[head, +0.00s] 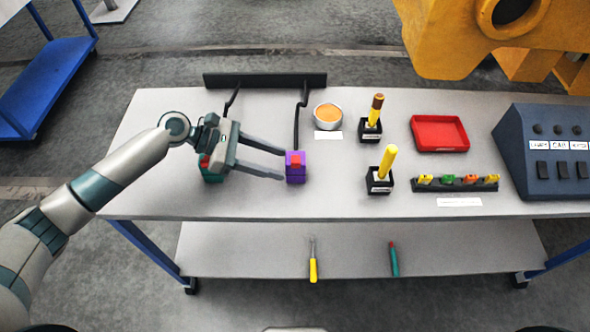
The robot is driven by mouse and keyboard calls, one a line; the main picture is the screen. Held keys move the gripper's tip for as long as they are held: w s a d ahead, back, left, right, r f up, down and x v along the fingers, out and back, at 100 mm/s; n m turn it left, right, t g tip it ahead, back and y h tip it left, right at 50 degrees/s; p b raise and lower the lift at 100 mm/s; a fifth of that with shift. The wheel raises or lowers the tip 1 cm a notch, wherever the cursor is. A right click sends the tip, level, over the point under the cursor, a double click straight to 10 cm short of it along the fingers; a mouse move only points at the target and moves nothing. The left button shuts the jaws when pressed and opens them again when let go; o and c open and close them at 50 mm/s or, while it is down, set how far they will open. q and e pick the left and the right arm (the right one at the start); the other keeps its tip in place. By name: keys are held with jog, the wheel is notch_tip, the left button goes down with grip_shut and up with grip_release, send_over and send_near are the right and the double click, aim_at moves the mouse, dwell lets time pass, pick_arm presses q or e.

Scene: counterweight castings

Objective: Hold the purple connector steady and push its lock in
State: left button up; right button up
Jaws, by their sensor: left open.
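The purple connector (297,174) stands on the grey table, with a red lock (296,159) showing at its top and a black cable rising behind it. My left gripper (284,165) is open, its two long fingers pointing right. The fingertips are at the connector's left side, one farther back and one nearer the front. I cannot tell whether they touch it. The connector does not sit deep between the fingers. My right gripper is not in view.
A teal connector (211,178) with a red part is partly hidden under my left gripper. A black rail (265,80) stands behind. To the right are a bowl (327,115), yellow-handled tools in black holders (380,184), a red tray (439,133) and a control box (548,150).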

aim_at(287, 165)
pick_arm(q)
jog(key=p+x, duration=0.1)
jog(key=x, duration=0.3)
jog(key=shift+r, duration=0.1)
jog(key=shift+x, duration=0.8)
